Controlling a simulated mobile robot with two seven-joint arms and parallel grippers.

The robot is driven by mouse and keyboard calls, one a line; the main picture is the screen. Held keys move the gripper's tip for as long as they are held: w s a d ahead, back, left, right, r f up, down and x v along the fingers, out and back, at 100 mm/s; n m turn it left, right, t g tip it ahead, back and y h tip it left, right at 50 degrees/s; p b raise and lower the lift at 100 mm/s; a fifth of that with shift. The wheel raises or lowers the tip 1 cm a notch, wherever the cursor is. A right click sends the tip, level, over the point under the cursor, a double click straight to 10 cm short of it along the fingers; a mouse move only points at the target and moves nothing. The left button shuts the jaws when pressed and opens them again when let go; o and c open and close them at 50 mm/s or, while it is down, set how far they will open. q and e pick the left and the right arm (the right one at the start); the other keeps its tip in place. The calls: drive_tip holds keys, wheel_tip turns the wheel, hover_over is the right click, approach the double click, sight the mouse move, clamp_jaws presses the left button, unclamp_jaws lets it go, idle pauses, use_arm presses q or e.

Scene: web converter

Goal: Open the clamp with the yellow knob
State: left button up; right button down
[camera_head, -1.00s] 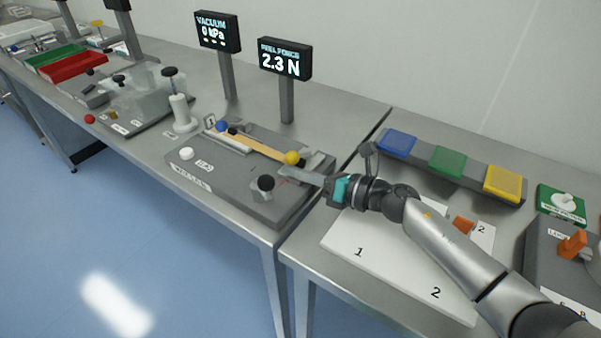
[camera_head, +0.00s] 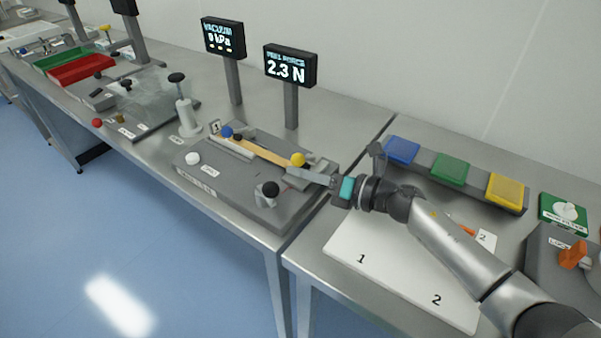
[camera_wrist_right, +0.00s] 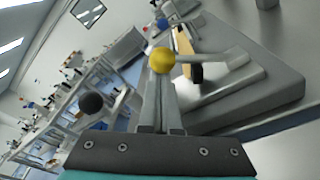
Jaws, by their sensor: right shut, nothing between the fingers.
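The yellow knob (camera_head: 297,159) of the clamp is a round ball on the right part of the grey peel-force fixture (camera_head: 240,199). A tan strip (camera_head: 264,152) runs from near the blue ball (camera_head: 226,132) towards it. My right gripper (camera_head: 290,172) is shut and empty, with its fingertips just below and beside the yellow knob. In the right wrist view the yellow knob (camera_wrist_right: 162,60) sits at the tips of the shut fingers (camera_wrist_right: 160,85). I cannot tell whether they touch it. The clamp under the knob is partly hidden. My left gripper is not in view.
A black knob (camera_head: 270,189) and a white knob (camera_head: 193,158) stand on the same fixture. The display (camera_head: 290,66) behind it reads 2.3 N.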

drive_tip(key=shift+w+d+r+m+p, duration=0.2)
drive_tip(key=shift+r+m+p, duration=0.15)
drive_tip(key=shift+r+m, duration=0.2)
drive_tip(key=shift+w+d+r+m+p, duration=0.1)
drive_tip(key=shift+w+r+m+p, duration=0.15)
drive_tip(key=shift+r+m, duration=0.25)
drive_tip(key=r+m, duration=0.1)
drive_tip(key=w+d+m+y+p, duration=0.1)
drive_tip(key=m, duration=0.1)
drive_tip(key=shift+w+r+m, duration=0.2)
drive_tip(key=shift+r+m, duration=0.05)
drive_tip(key=shift+r, duration=0.15)
drive_tip(key=shift+w+d+r+m, duration=0.25)
drive_tip(key=shift+w+m, duration=0.05)
drive_tip(key=shift+m, duration=0.3)
drive_tip(key=shift+w+d+r+m, duration=0.2)
drive_tip(key=shift+w+r+m, duration=0.1)
drive_tip(key=shift+m, duration=0.3)
drive_tip(key=shift+w+d+r+m+b, duration=0.2)
drive_tip(key=shift+w+d+m+b, duration=0.3)
drive_tip(key=shift+m, duration=0.6)
drive_tip(key=shift+w+d+r, duration=0.15)
drive_tip(key=shift+w+d, duration=0.1)
drive_tip(key=shift+w, duration=0.25)
drive_tip(key=shift+d, duration=0.1)
